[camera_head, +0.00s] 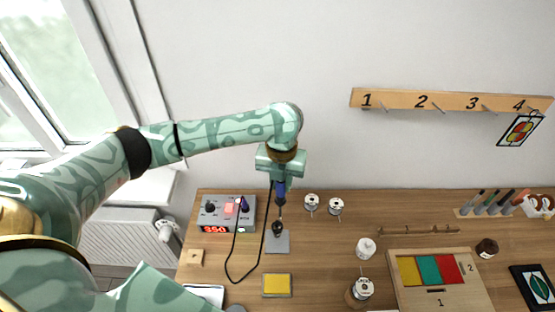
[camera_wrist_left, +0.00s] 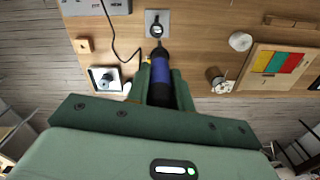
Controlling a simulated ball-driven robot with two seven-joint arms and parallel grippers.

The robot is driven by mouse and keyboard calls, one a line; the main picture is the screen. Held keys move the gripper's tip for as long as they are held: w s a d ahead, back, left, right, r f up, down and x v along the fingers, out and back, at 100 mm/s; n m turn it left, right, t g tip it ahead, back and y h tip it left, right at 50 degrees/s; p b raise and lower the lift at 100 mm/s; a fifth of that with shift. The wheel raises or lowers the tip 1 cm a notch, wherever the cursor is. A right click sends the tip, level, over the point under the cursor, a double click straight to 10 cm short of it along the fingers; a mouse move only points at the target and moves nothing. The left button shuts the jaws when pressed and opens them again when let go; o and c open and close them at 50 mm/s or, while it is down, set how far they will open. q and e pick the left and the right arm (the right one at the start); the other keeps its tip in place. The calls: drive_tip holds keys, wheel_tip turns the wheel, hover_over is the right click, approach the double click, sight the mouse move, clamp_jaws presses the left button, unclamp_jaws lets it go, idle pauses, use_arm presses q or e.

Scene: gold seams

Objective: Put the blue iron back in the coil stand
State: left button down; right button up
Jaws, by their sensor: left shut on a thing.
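The blue iron (camera_head: 281,189) points downward in the head view, with its tip toward the coil stand. My left gripper (camera_head: 281,178) is shut on the iron from above; in the left wrist view the gripper (camera_wrist_left: 161,85) has its fingers on both sides of the blue and black handle (camera_wrist_left: 161,68). The coil stand has a grey base plate (camera_head: 277,246) on the bench, with a dark coil (camera_head: 278,229) above it. The iron's lower end meets the coil in the picture; I cannot tell whether it is inside. My right gripper is out of view.
A black cable loops beside the iron from the soldering station (camera_head: 225,214) at left. A yellow sponge (camera_head: 277,284) lies in front of the stand. Solder spools (camera_head: 335,207) stand at right, and a wooden colour tray (camera_head: 440,298) lies farther right. A numbered peg rail (camera_head: 450,101) hangs on the wall.

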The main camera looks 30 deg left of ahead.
use_arm(q)
drive_tip(key=m, duration=0.1)
drive_tip(key=m+p, duration=0.1)
drive_tip(key=m, duration=0.1)
drive_tip(key=r+m+p, duration=0.1)
drive_tip(key=m, duration=0.1)
drive_tip(key=shift+a, duration=0.3)
drive_tip(key=shift+a+f+m+p, duration=0.15)
drive_tip(key=shift+m+p, duration=0.35)
drive_tip(key=shift+m, duration=0.3)
drive_tip(key=shift+f+m, duration=0.2)
drive_tip(key=shift+m, duration=0.5)
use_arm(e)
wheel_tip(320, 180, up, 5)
use_arm(q)
wheel_tip(320, 180, down, 4)
drive_tip(key=b, duration=0.5)
drive_tip(key=shift+w+a+f, duration=0.1)
drive_tip(key=shift+f, duration=0.05)
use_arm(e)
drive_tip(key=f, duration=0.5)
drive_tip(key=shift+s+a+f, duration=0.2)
use_arm(q)
drive_tip(key=shift+p, duration=0.8)
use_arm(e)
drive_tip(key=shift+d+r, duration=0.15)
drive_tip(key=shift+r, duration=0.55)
